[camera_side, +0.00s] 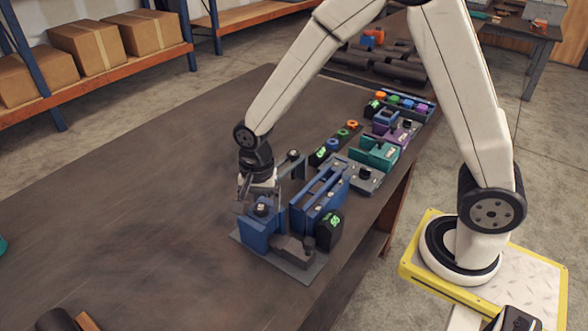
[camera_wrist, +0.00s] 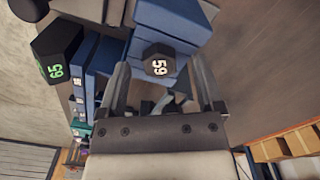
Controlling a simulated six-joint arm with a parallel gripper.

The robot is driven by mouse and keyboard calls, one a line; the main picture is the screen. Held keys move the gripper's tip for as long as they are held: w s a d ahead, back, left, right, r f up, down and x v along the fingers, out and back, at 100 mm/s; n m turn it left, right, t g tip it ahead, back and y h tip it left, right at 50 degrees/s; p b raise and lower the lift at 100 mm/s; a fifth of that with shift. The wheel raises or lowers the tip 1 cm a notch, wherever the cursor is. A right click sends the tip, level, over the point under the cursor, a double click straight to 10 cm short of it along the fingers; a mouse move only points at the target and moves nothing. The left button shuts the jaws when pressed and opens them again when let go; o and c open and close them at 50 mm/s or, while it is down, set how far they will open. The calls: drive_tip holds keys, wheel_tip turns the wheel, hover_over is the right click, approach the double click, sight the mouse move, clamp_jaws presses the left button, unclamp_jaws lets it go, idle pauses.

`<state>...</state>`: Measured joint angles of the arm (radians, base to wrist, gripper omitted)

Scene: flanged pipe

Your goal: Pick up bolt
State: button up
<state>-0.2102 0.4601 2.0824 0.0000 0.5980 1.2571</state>
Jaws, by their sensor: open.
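In the wrist view a dark hexagonal bolt head (camera_wrist: 158,66) with a white number sits on top of a blue block (camera_wrist: 168,18). My gripper (camera_wrist: 160,75) is open, with one finger to each side of the bolt head in the picture. Whether the fingers are level with the head or still above it, I cannot tell. In the side view my gripper (camera_side: 258,197) points down over the blue block (camera_side: 258,235), close to the dark bolt head (camera_side: 262,209). The shank is hidden.
A taller blue fixture (camera_side: 320,200) and a black hexagonal piece with a green number (camera_side: 329,228) stand close on the right. Several fixtures, such as the teal one (camera_side: 376,155), line the bench's right edge.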

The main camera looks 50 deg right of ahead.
idle(0.4)
clamp_jaws()
drive_tip(key=shift+r, duration=0.1)
wheel_tip(320, 180, up, 10)
idle(0.9)
idle(0.5)
wheel_tip(320, 180, up, 9)
idle(1.4)
